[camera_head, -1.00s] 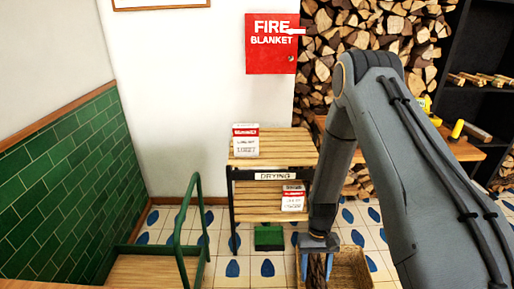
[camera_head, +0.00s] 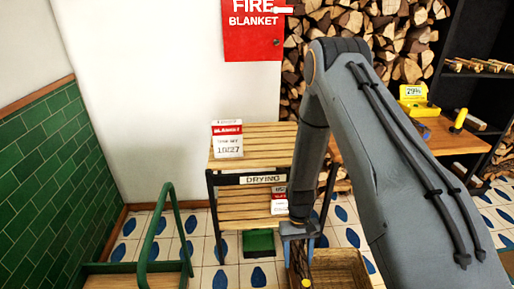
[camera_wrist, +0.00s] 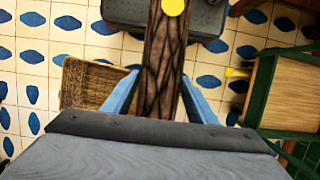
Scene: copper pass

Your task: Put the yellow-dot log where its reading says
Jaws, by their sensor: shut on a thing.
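My gripper (camera_head: 299,230) is shut on the yellow-dot log (camera_wrist: 163,62), a dark-barked piece with a yellow dot on one end. In the head view the log (camera_head: 299,264) hangs down from the blue fingers, over or beside the wicker basket (camera_head: 345,268); I cannot tell its exact height. The slatted drying rack (camera_head: 235,208) with the sign "DRYING" stands behind, to the left. A red-and-white card (camera_head: 228,139) stands on its top; its small print is hard to read. A yellow meter (camera_head: 415,100) on the wooden bench shows a display that looks like "29%".
A green tray (camera_head: 258,243) lies on the floor under the rack. A green-handled cart (camera_head: 150,235) stands at the left. Stacked firewood (camera_head: 370,45) and a dark shelf (camera_head: 480,70) fill the back right. Tiled floor is open between cart and rack.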

